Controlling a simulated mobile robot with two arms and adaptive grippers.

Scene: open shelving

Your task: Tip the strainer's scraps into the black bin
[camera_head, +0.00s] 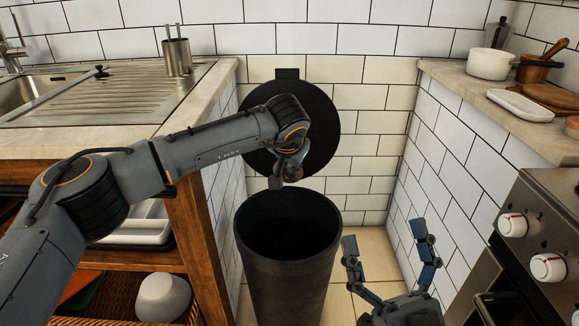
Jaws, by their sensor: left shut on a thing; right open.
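The black bin (262,270) stands on the floor between the two counters, with its mouth open upward. Its round black lid (322,150) stands upright behind it against the tiled wall. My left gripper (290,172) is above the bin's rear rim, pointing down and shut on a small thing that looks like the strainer. The wrist hides most of it, so its tilt and any scraps in it cannot be made out. The bin's inside is dark and no scraps show there. My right gripper (388,262) is open and empty, to the right of the bin.
A metal sink drainer (90,100) with a steel utensil cup (177,56) is on the left counter. The right counter holds a white pot (490,63), a white tray (519,105) and wooden boards. A stove front (545,220) stands at the right. Tiled walls flank the bin closely.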

